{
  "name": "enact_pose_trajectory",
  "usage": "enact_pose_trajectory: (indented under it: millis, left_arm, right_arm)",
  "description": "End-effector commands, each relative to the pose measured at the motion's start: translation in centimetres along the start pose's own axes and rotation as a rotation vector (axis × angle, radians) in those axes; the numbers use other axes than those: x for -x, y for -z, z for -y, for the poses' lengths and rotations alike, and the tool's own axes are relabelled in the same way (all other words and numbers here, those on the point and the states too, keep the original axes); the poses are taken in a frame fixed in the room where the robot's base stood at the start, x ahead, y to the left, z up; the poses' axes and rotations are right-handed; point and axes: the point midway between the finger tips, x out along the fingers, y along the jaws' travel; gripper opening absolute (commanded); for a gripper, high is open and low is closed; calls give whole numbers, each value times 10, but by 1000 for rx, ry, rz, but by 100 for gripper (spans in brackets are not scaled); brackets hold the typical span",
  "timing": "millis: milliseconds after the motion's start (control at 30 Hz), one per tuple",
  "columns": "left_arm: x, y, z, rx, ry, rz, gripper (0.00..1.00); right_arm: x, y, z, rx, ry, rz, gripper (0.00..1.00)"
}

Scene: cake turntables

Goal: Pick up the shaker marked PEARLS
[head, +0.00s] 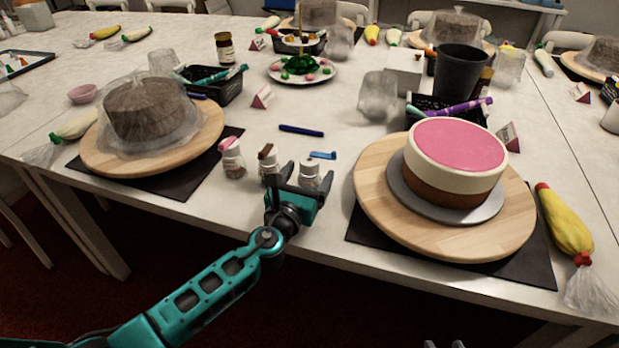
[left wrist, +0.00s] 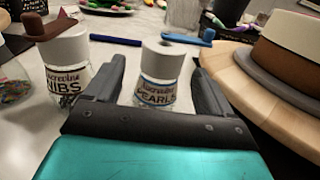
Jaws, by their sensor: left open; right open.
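The shaker marked PEARLS (left wrist: 159,77) stands upright in the left wrist view, with a white lid and a label reading PEARLS. In the head view it is the rightmost small shaker (head: 310,174). My left gripper (left wrist: 158,82) is open, with one finger on each side of the PEARLS shaker; I cannot tell whether they touch it. In the head view the left gripper (head: 302,184) is at the table's front edge. The tips of my right gripper (head: 444,345) show at the bottom edge of the head view, open and away from the table.
The shaker marked NIBS (left wrist: 66,72), with a brown thing on its lid, stands left of PEARLS. Another shaker (head: 233,159) stands further left. A wooden turntable (head: 375,205) with a pink-topped cake (head: 455,165) is close on the right. A blue pen (head: 301,130) lies behind.

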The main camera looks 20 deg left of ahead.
Motion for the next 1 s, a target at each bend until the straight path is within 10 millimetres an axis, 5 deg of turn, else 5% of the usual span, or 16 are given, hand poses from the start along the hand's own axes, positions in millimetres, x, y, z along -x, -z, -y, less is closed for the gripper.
enact_pose_trajectory:
  millis: [400, 1000]
  left_arm:
    - [-17, 1, -1, 0, -1, -1, 82]
    - [-17, 0, -1, -1, -1, -1, 25]
  right_arm:
    - [-2, 2, 2, 7, 7, -3, 43]
    - [0, -4, 0, 11, 5, 8, 43]
